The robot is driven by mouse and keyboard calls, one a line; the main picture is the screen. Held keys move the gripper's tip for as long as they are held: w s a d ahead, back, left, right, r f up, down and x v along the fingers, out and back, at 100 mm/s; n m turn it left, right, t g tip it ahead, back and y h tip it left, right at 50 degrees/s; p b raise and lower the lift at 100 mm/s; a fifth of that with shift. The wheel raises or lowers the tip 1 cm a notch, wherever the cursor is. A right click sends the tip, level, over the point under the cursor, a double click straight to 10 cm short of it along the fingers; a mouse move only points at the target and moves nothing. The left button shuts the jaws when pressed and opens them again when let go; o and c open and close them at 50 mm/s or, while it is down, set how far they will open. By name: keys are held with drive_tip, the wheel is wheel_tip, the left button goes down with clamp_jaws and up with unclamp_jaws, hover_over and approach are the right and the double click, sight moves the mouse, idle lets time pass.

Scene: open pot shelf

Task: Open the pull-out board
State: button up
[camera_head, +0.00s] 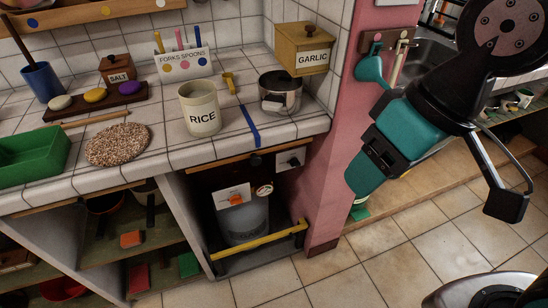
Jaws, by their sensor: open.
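Under the tiled counter's front edge, above the open bay, is a thin wooden strip (222,164) that looks like the front of the pull-out board. It sits close under the countertop, and no board surface shows in front of it. I cannot make out a handle on it. My gripper (440,180) hangs at the right, in front of the pink wall end and well apart from the strip. Its jaws are open, and I see nothing between them.
A tiled counter (190,155) holds a RICE jar (203,118), a metal pot (280,92) and a green tray (30,155). Below, a bin (245,222) stands behind a yellow bar (262,240). A pink wall end (328,185) borders the bay. Tiled floor (365,265) lies clear in front.

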drive_tip(key=w+f+m+t+h+b, duration=0.1)
drive_tip(key=w+f+m+t+b, duration=0.15)
drive_tip(key=f+b, duration=0.4)
drive_tip(key=w+f+m+t+h+b, duration=0.1)
drive_tip(key=w+f+b, duration=0.25)
drive_tip(key=f, duration=0.55)
drive_tip(key=t+y+b, duration=0.3)
drive_tip(key=t+b, duration=1)
drive_tip(key=b, duration=1.1)
approach(257, 162)
drive_tip(key=shift+n, duration=0.45)
drive_tip(key=p+x, duration=0.6)
drive_tip(key=x, duration=0.4)
